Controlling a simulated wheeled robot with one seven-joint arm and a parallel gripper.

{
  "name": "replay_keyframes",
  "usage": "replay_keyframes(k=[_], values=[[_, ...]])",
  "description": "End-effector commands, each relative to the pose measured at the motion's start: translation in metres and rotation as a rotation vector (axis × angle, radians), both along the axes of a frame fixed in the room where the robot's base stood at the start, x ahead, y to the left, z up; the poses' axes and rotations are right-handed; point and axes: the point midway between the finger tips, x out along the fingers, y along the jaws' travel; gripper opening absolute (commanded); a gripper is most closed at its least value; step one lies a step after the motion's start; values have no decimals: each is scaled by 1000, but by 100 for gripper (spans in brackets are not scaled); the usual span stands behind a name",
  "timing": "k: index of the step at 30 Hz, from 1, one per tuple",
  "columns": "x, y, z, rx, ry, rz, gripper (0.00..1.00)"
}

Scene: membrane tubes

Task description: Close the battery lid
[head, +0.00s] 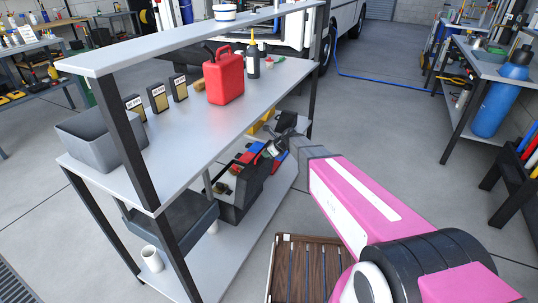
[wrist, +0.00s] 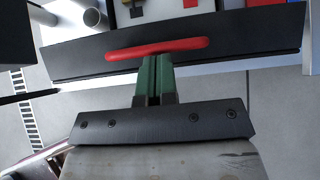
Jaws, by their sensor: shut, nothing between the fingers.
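In the wrist view, a long black panel (wrist: 235,42) with a red handle (wrist: 158,48) spans the picture; it looks like the battery lid. My gripper (wrist: 154,62) has its green fingers shut together, with nothing between them. The fingertips are just at the lower side of the red handle; I cannot tell whether they touch it. In the head view, my gripper (head: 274,148) reaches in over the lower shelf, beside a dark box (head: 238,197) with red and blue parts. The lid's hinge and full outline are hidden.
The upper shelf (head: 215,115) lies above, with a red canister (head: 224,78), a grey bin (head: 95,138) and small boxes. Shelf posts (head: 125,140) and a dark tray (head: 172,220) flank the lower shelf. A white cup (head: 151,259) stands at its left. Open floor lies to the right.

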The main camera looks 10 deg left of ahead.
Motion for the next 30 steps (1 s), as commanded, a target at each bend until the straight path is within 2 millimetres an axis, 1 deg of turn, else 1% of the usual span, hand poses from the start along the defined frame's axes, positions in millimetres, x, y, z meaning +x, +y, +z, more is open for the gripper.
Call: replay_keyframes(k=[8,14,20,27,30], values=[[0,1,0,-3,0,1,0],[5,12,5,-42,13,3,0],[15,38,12,-132,44,4,0],[29,75,18,-264,89,4,0],[33,90,18,-261,90,3,0]])
